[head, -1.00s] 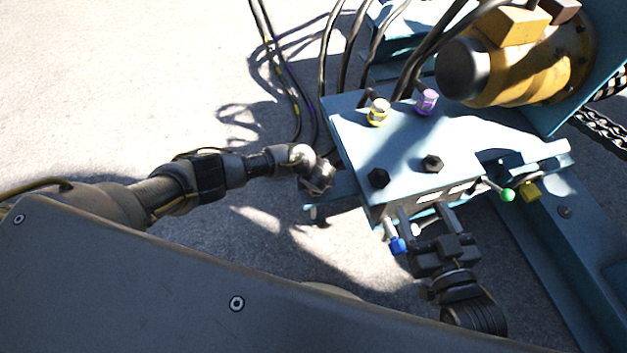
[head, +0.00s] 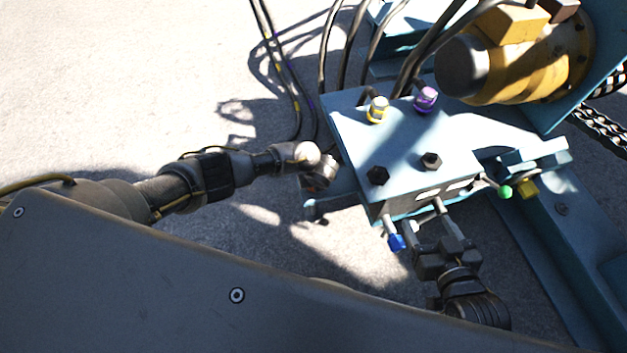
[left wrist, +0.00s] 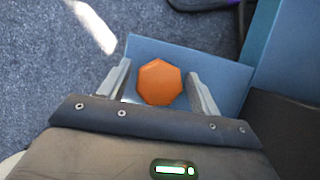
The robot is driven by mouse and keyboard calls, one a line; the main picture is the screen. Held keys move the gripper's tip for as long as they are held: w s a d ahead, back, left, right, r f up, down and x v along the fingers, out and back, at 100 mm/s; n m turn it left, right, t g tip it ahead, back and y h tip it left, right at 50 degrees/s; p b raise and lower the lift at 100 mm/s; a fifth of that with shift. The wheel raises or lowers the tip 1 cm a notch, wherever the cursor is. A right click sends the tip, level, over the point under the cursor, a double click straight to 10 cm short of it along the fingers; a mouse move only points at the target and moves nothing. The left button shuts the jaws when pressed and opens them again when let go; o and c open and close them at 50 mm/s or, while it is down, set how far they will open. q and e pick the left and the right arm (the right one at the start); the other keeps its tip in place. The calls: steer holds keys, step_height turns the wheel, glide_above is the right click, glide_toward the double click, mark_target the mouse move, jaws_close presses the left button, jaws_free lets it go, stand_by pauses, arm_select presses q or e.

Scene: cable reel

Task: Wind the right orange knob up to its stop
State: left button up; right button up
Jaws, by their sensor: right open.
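An orange, many-sided knob (left wrist: 160,82) shows in the left wrist view, in front of a blue plate (left wrist: 218,73). My left gripper (left wrist: 158,88) is open around it, one finger on each side with a visible gap. Whether this is the right knob of a pair, I cannot tell. In the head view my left gripper (head: 322,172) is at the left side of the light-blue box (head: 400,155); its fingertips and the orange knob are hidden there. My right gripper (head: 425,222) is open at the box's front face, just right of a blue-tipped lever (head: 397,242), with nothing visibly held.
The box top carries yellow-ringed (head: 378,110) and purple (head: 426,98) fittings and two black bolts. Black hoses and a yellow motor (head: 520,60) are behind. The floor at left is clear.

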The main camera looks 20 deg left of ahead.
arm_select(q)
steer(key=shift+o, duration=0.3)
steer(key=shift+r, duration=0.15)
steer(key=p+v, duration=0.2)
steer(key=v, duration=0.1)
steer(key=shift+s+r, duration=0.1)
steer(key=shift+r, duration=0.05)
steer(key=p+v, duration=0.4)
steer(key=v, duration=0.3)
arm_select(e)
steer(key=s+d+f+m+g+h, duration=0.1)
steer(key=s+d+f+g+h, duration=0.1)
steer(key=s+d+f+g, duration=0.2)
steer(key=s+d+f+m+g+h, duration=0.1)
steer(key=s+d+f+g, duration=0.3)
steer(key=f, duration=0.4)
steer(key=shift+s+d+f+g+h, duration=0.3)
steer(key=shift+s+g+h, duration=0.3)
steer(key=shift+h, duration=0.1)
arm_select(q)
steer(key=shift+s+d, duration=0.1)
